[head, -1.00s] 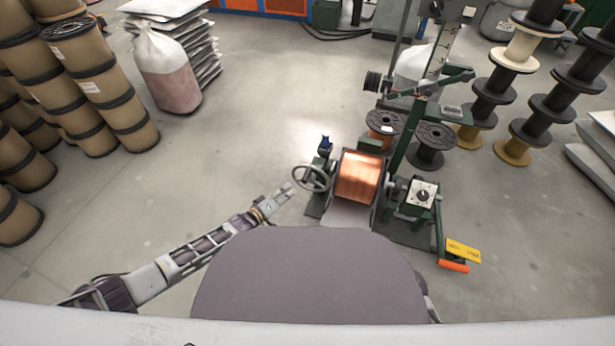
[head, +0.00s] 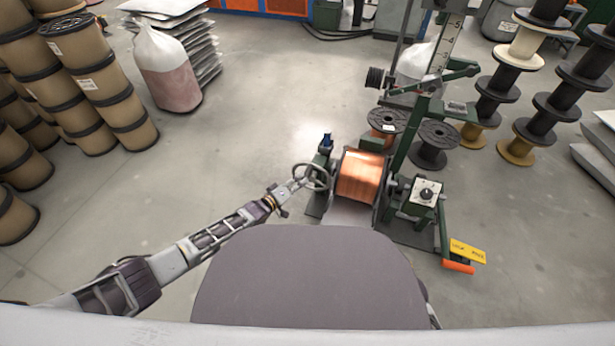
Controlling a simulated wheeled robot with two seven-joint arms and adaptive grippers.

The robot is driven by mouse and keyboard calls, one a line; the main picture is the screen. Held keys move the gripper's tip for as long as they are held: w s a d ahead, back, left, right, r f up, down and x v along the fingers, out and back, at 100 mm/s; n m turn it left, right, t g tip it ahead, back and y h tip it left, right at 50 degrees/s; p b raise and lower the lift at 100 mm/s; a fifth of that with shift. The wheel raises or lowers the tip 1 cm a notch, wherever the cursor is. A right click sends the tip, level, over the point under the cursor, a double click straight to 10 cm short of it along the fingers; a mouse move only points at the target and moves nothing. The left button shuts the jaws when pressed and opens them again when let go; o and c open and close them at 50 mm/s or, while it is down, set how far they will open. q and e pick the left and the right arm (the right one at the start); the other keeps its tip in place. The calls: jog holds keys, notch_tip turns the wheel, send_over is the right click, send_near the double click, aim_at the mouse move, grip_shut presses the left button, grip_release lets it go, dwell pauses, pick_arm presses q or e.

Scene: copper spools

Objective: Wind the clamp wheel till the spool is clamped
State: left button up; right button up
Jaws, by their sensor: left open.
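The clamp wheel (head: 322,181) is a grey spoked handwheel on the left side of the green winding stand. The copper spool (head: 360,176) sits just right of it, between the wheel side and the stand's control box (head: 424,196). My left gripper (head: 300,178) is open at the wheel's left rim, its fingers overlapping the rim in the picture. I cannot tell if they touch it. My right gripper is not in view.
A yellow tag (head: 467,250) and an orange pedal (head: 458,267) are at the stand's front right. Black empty spools (head: 438,140) stand behind it. Tan drums (head: 110,105) are stacked at the far left. The floor left of the stand is clear.

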aim_at(308, 174)
pick_arm(q)
jog(key=shift+b+x, duration=1.45)
jog(key=shift+x, duration=1.4)
jog(key=shift+w+d+f, duration=0.1)
jog(key=shift+w+d, duration=0.1)
jog(key=shift+w, duration=0.1)
jog(key=shift+w+d+b, duration=0.15)
jog(key=shift+w+b, duration=0.05)
jog(key=shift+b, duration=0.15)
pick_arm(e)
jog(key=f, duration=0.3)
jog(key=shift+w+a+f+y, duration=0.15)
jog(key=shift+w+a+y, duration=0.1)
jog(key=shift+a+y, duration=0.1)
pick_arm(q)
jog(key=c, duration=0.5)
grip_shut()
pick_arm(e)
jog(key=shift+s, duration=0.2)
